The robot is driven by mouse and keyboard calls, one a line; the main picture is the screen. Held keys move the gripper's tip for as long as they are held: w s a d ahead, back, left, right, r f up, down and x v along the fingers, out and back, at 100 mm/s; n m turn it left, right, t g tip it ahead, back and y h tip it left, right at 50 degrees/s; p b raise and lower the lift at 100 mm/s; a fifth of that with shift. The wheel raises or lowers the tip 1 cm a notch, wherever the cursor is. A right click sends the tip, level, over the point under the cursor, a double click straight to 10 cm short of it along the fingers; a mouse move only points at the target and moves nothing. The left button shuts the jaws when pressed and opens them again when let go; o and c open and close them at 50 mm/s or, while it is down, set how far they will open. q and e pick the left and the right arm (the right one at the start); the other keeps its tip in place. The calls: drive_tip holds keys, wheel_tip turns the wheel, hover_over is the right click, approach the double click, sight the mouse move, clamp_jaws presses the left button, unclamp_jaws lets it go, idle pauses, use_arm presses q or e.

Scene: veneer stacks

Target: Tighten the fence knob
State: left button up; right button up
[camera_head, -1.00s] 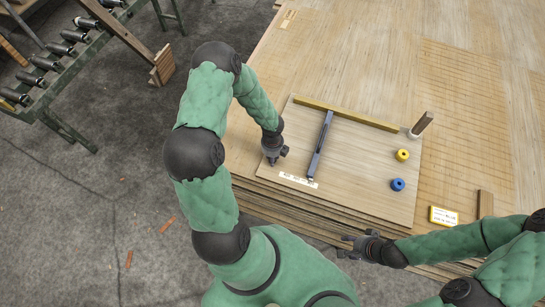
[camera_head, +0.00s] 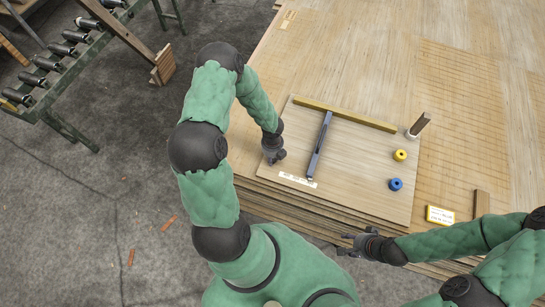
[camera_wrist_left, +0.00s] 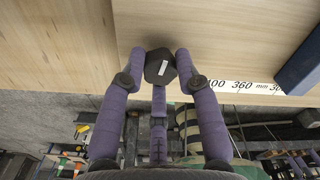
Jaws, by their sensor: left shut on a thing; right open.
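A dark faceted knob (camera_wrist_left: 158,72) with a white mark shows in the left wrist view, against the edge of a pale wooden board (camera_head: 350,180). My left gripper (camera_wrist_left: 160,58) is shut on it, with purple fingers on both sides. In the head view my left gripper (camera_head: 273,156) is at the board's left edge and hides the knob. A blue-grey bar (camera_head: 321,145) lies on the board to its right, with a printed scale (camera_head: 298,180) at its near end. My right gripper (camera_head: 350,244) is open and empty near the stack's front edge.
An olive rail (camera_head: 345,115) runs along the board's back. A yellow knob (camera_head: 400,155) and a blue knob (camera_head: 395,184) stand on its right side. An upright wooden piece (camera_head: 420,124) is at the back right corner.

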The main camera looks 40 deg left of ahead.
idle(0.4)
use_arm(q)
drive_tip(key=shift+m+p, duration=1.1)
drive_tip(key=shift+m, duration=0.6)
drive_tip(key=shift+m+p, duration=1)
drive_tip(key=shift+m, duration=0.8)
drive_tip(key=shift+m+p, duration=0.35)
drive_tip(key=shift+m, duration=0.05)
drive_tip(key=shift+m+p, duration=0.65)
drive_tip(key=shift+m, duration=0.65)
